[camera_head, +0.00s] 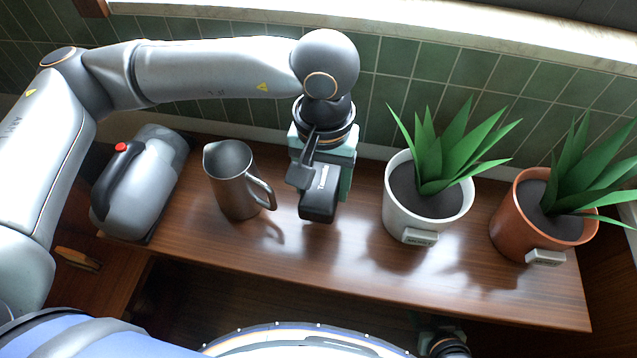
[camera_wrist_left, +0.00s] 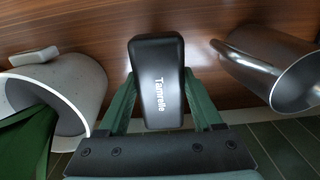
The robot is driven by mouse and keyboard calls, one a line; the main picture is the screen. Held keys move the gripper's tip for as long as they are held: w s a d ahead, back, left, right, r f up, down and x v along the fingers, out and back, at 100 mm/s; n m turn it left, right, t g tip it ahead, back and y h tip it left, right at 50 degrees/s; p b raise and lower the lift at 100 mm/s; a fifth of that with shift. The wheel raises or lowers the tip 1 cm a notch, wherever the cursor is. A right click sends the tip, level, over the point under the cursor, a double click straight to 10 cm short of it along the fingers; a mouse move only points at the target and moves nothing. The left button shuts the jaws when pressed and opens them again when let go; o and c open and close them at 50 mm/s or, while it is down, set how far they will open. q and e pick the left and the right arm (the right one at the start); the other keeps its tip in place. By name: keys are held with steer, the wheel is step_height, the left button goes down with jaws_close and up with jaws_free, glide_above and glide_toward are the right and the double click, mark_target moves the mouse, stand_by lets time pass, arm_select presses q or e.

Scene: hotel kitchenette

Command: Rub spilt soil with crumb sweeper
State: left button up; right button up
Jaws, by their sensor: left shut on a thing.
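A black crumb sweeper (camera_head: 319,204) with pale lettering is held by my left gripper (camera_head: 322,180) over the wooden counter, between the metal pitcher and the white pot. In the left wrist view the sweeper (camera_wrist_left: 158,85) sits between the two green fingers of my left gripper (camera_wrist_left: 160,100), which is shut on it. I cannot tell whether the sweeper touches the counter. I cannot make out any spilt soil on the visible wood. What seems to be part of my right gripper (camera_head: 440,338) shows at the bottom edge, mostly cut off; its fingers are not clear.
A metal pitcher (camera_head: 232,183) stands close left of the sweeper. A grey appliance (camera_head: 140,190) with a red button is farther left. A white plant pot (camera_head: 400,205) and a terracotta pot (camera_head: 520,235) stand to the right. Green tiles (camera_head: 480,75) rise behind. The counter front (camera_head: 330,255) is clear.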

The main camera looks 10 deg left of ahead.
arm_select(q)
steer(key=shift+r, duration=0.9)
steer(key=shift+r+p, duration=0.4)
steer(key=shift+r, duration=0.05)
